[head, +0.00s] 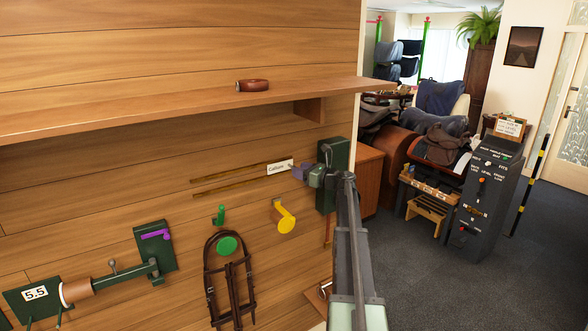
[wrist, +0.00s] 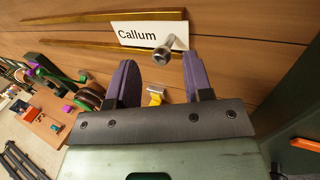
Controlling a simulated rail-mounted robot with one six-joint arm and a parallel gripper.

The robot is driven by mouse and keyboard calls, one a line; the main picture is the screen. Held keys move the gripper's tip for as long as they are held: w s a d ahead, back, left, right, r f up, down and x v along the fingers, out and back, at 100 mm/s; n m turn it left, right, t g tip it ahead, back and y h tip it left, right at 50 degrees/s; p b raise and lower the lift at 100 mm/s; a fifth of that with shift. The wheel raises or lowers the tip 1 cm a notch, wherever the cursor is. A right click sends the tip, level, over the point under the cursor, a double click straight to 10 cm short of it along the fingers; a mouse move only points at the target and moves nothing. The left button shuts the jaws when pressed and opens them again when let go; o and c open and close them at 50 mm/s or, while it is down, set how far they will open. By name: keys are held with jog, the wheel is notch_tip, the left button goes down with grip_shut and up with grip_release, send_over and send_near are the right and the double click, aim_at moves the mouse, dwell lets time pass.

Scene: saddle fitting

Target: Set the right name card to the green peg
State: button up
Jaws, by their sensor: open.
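A white name card reading "Callum" (head: 280,167) sits at the right part of two brass rails (head: 238,179) on the plank wall; it also shows in the wrist view (wrist: 146,35). A grey metal knob (wrist: 164,54) stands out at the card's right end. My gripper (head: 302,172) is at the card's right end. In the wrist view my gripper's purple fingers (wrist: 160,75) are open and apart, with the knob ahead between their tips. I cannot tell whether they touch it. The green peg (head: 219,215) is on the wall, lower left of the card.
A yellow peg (head: 284,218) is below the card. A bridle hangs at a green disc (head: 227,245). A wooden shelf (head: 190,105) with a brown brush (head: 253,85) juts out above. A dark green box (head: 332,160) is right of my gripper.

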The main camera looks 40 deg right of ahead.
jog(key=x, duration=0.3)
jog(key=shift+w, duration=0.4)
jog(key=shift+c, duration=0.3)
grip_shut()
jog(key=shift+s+a, duration=0.1)
